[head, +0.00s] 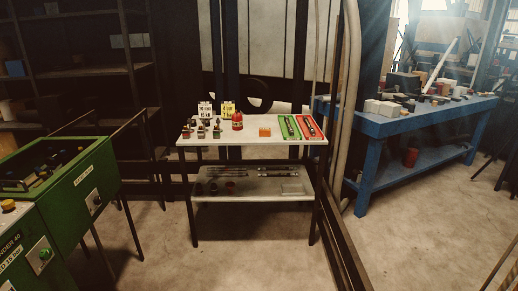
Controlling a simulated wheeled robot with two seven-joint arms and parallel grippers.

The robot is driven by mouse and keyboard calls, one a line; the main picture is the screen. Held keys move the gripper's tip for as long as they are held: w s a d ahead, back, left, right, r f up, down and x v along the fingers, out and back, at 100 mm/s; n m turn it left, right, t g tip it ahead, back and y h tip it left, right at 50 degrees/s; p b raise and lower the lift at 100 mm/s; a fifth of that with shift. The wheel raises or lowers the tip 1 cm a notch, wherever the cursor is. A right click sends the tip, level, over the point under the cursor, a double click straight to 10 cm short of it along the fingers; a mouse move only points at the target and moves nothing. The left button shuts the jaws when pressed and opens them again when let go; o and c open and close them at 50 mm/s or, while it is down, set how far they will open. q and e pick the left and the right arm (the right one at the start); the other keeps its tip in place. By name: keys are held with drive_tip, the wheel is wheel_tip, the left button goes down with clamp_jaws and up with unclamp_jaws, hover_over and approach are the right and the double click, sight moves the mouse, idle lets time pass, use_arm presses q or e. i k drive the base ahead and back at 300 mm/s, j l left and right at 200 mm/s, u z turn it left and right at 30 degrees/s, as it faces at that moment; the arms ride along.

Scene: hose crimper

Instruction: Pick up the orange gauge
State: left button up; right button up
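A small orange block-like item (265,132), the only orange thing I make out, lies on the white table top (250,139) right of the middle. It is too small to tell whether it is the gauge. A red bottle (237,122) stands to its left, and green and red trays (289,127) lie to its right. Neither of my grippers shows in the head view.
Small fittings (201,130) and two label cards (206,109) stand on the table's left part. A lower shelf (250,185) holds small parts. A green machine (72,190) stands at left, a blue workbench (385,125) at right. Open floor lies in front.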

sight(263, 132)
drive_tip(key=i+l, duration=0.2)
drive_tip(key=i, duration=0.35)
drive_tip(key=i+l+u, duration=0.1)
drive_tip(key=i, duration=0.4)
drive_tip(key=l, duration=0.1)
